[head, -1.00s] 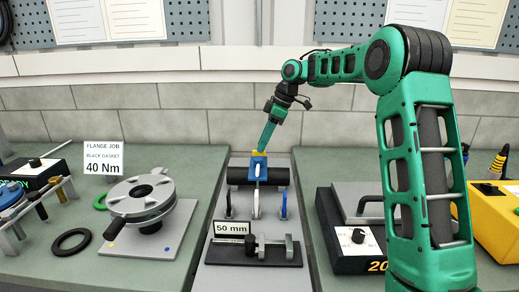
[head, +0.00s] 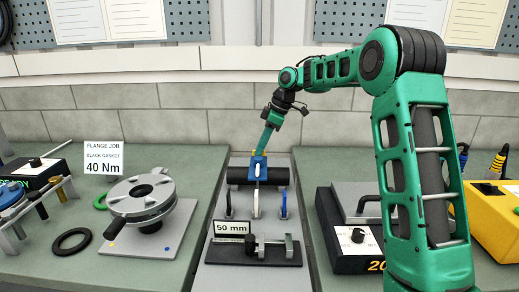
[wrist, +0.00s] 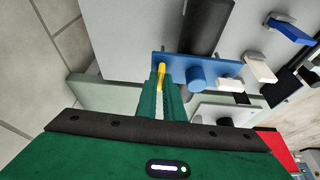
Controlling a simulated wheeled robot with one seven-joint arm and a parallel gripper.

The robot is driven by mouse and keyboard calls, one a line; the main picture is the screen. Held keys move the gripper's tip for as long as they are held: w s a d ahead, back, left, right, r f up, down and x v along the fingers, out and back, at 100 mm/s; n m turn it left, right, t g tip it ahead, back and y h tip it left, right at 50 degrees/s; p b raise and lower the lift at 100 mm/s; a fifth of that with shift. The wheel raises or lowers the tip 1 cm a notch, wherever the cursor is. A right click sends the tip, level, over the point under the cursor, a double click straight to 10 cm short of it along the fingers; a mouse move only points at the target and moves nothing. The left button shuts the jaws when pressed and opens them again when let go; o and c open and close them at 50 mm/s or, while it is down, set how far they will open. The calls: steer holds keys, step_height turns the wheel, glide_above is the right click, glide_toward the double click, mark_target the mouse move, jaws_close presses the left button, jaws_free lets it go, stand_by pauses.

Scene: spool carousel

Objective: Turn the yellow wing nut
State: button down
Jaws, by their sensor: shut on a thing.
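The yellow wing nut (wrist: 161,73) shows between my fingertips in the wrist view. In the head view, a bit of the yellow nut (head: 253,152) shows beside the fingers on top of a blue block (head: 257,168). My gripper (head: 262,150) points down onto it, with the arm coming in from the right. In the wrist view, my green gripper (wrist: 162,82) is shut on the wing nut, and the fingers hide part of it. The blue block (wrist: 180,65) with a round blue knob (wrist: 196,79) lies just beyond the fingertips.
The blue block sits across a black cylinder (head: 238,175). Upright white and blue levers (head: 283,205) stand in front, then a clamp with a "50 mm" sign (head: 232,228). A flange stand (head: 140,205) is left; a black-fronted box (head: 350,240) is right.

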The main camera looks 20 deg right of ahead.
steer(key=shift+r+m, duration=0.1)
steer(key=shift+m, duration=0.2)
steer(key=m+t, duration=0.1)
steer(key=m, duration=0.1)
steer(key=m+h, duration=0.1)
steer(key=m, duration=0.1)
steer(key=shift+s+m+t, duration=0.1)
steer(key=shift+m+t, duration=0.3)
steer(key=m, duration=0.1)
steer(key=m+h, duration=0.1)
steer(key=m, duration=0.1)
steer(key=m+t+h, duration=0.1)
steer(key=m, duration=0.1)
steer(key=shift+a, duration=0.25)
steer(key=m, duration=0.2)
steer(key=m+h, duration=0.1)
steer(key=m, duration=0.1)
steer(key=shift+a+m+h, duration=0.1)
steer(key=shift+m+h, duration=0.7)
steer(key=shift+m, duration=0.7)
steer(key=shift+r, duration=0.1)
steer(key=c, duration=1.9)
jaws_free()
steer(key=shift+o, duration=0.2)
